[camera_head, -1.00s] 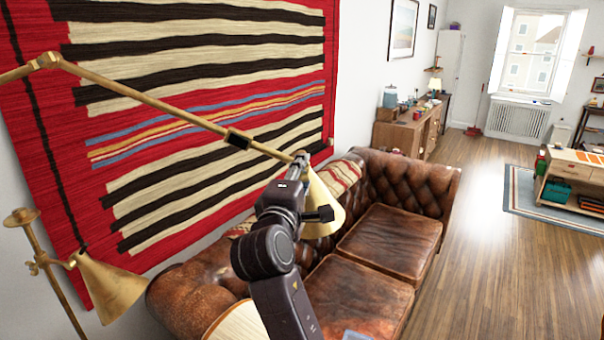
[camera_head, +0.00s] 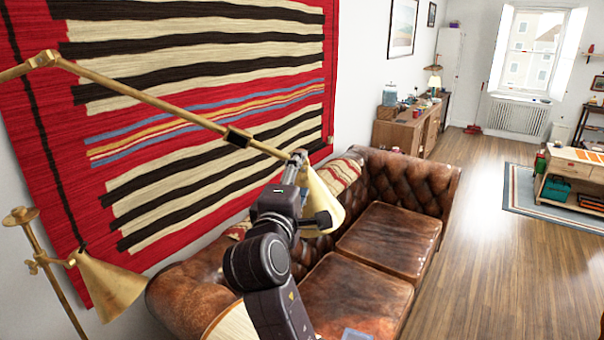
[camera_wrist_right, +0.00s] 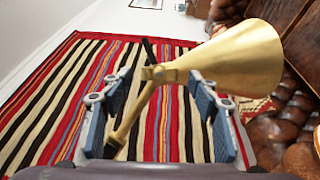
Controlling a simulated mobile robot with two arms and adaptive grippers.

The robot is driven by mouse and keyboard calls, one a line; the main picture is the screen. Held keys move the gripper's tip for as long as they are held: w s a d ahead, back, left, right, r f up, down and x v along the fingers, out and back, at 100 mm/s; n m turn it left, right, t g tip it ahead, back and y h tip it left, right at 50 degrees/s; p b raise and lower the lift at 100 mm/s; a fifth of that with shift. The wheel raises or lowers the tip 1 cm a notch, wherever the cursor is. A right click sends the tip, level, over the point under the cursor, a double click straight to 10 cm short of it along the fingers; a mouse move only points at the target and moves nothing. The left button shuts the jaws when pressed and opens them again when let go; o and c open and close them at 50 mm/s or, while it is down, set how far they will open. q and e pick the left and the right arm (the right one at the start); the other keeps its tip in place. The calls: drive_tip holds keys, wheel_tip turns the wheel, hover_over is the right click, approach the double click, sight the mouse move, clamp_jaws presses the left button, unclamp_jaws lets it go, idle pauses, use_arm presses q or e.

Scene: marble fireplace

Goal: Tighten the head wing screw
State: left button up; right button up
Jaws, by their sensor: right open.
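A brass lamp arm (camera_head: 170,108) runs down to the right across the head view and ends at a brass cone head (camera_head: 322,200). The joint (camera_head: 299,158) between arm and head is small and dark there. In the wrist view the cone head (camera_wrist_right: 235,62) fills the upper right, and its brass joint (camera_wrist_right: 160,74) lies between my fingers. I cannot clearly make out the wing screw. My right gripper (camera_wrist_right: 163,98) is open, with one blue-padded finger on each side of the lamp arm; it shows in the head view (camera_head: 293,175) over part of the cone. My left gripper is out of view.
A second brass cone head (camera_head: 108,285) hangs at the lower left beside a brass stand (camera_head: 50,285). A striped rug (camera_head: 200,110) hangs on the wall behind. A brown leather sofa (camera_head: 390,240) stands below and right.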

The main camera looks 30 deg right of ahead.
drive_tip(key=v, duration=0.5)
drive_tip(key=shift+s+a, duration=0.1)
drive_tip(key=shift+s, duration=0.05)
